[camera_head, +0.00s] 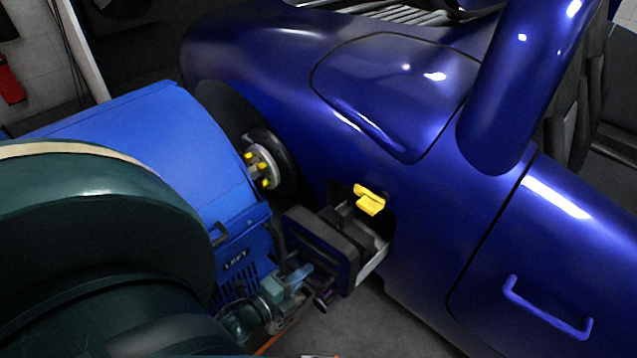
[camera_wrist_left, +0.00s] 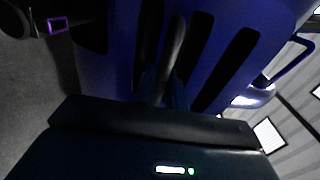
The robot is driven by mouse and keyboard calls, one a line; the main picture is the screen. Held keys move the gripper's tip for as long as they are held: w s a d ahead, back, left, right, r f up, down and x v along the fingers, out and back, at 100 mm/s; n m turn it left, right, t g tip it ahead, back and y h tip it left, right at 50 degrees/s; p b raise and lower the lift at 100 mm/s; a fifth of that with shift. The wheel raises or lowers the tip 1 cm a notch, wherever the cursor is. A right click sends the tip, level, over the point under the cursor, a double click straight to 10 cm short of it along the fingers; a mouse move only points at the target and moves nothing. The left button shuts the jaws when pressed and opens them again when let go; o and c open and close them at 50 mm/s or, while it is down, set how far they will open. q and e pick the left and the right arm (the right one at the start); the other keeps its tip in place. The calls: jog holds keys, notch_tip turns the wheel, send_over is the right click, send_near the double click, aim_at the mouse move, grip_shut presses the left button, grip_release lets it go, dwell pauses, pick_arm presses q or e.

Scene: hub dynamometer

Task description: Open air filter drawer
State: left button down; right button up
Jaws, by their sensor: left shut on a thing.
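The air filter drawer (camera_head: 346,242) stands out from an opening in the blue car's side. Its dark frame faces lower left, and its dark and pale body shows behind the frame. In the left wrist view, a slotted blue panel (camera_wrist_left: 105,75) fills the upper middle, with a dark grey bar (camera_wrist_left: 172,45) in front of it. My left gripper (camera_head: 312,278) is at the drawer's front. It is shut, apparently on the dark bar, seen between its fingers in the left wrist view (camera_wrist_left: 165,92). The exact grip is too dark to see. My right gripper is not visible.
A yellow catch (camera_head: 370,199) sits above the drawer. A blue dynamometer housing (camera_head: 150,145) and the wheel hub (camera_head: 262,167) are close on the left. A car door with a blue handle (camera_head: 545,312) is on the right. Grey floor (camera_head: 385,325) is clear below.

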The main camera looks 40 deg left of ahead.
pick_arm(q)
jog(key=shift+s+a+p, duration=0.15)
jog(key=shift+s+p, duration=0.25)
jog(key=shift+s, duration=2.2)
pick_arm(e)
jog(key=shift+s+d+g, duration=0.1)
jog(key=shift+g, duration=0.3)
pick_arm(q)
jog(key=c, duration=1.5)
grip_release()
jog(key=s+a+r+p, duration=0.1)
jog(key=s, duration=1.2)
jog(key=shift+r, duration=0.3)
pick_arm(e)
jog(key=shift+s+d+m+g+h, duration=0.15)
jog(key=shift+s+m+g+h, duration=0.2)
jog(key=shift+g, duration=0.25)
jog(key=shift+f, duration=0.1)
